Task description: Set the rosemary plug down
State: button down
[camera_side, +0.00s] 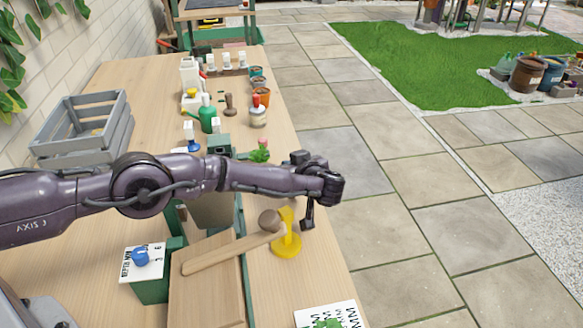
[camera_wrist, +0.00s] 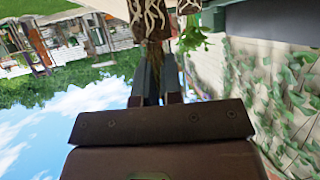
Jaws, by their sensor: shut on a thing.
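In the wrist view my gripper (camera_wrist: 160,72) is shut, with its fingers on a narrow brown piece. Just beyond the fingertips is a brown root plug (camera_wrist: 150,20) laced with pale roots, with green leaves (camera_wrist: 193,38) to its right. It looks like the rosemary plug, cut off by the top edge. In the side view my gripper (camera_side: 307,218) points down beside a yellow stand (camera_side: 287,244). The plug cannot be made out there, so its height above any surface cannot be told.
A lettered white card (camera_side: 340,313) is at the bottom. A grey crate (camera_side: 85,128) and several pots and bottles stand farther back on the bench (camera_side: 105,78).

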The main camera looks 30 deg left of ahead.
jog(key=c, duration=1.7)
grip_release()
jog(key=shift+f, duration=0.2)
jog(key=o, duration=0.4)
jog(key=shift+r, duration=0.1)
